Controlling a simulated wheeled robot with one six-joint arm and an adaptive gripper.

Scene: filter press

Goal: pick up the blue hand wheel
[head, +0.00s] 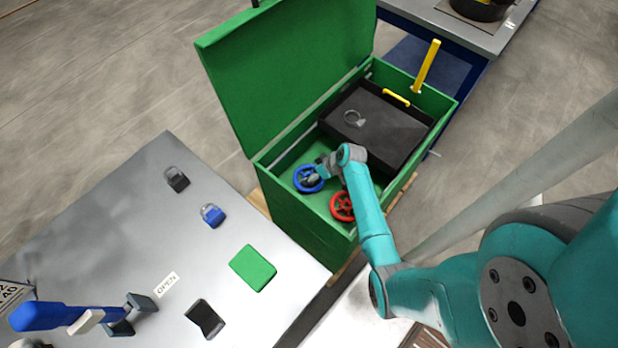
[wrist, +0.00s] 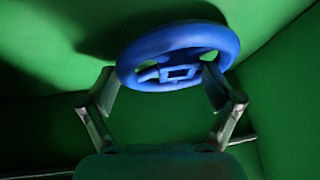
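The blue hand wheel (head: 298,183) lies inside the green chest, near its left wall. In the wrist view the blue wheel (wrist: 180,38) fills the upper middle, slightly right of centre between the fingers. My gripper (head: 318,176) is at the wheel's right side in the head view. In the wrist view my gripper (wrist: 159,76) has its fingers wide apart, one at each side of the wheel's near rim. The right fingertip is partly hidden by the rim. I cannot tell whether the fingers touch the wheel.
A red hand wheel (head: 342,206) lies close by in the green chest (head: 300,228). A black tray (head: 385,130) with a ring on it fills the chest's far part. The raised lid (head: 285,75) stands behind. A grey table (head: 110,220) with padlocks is at left.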

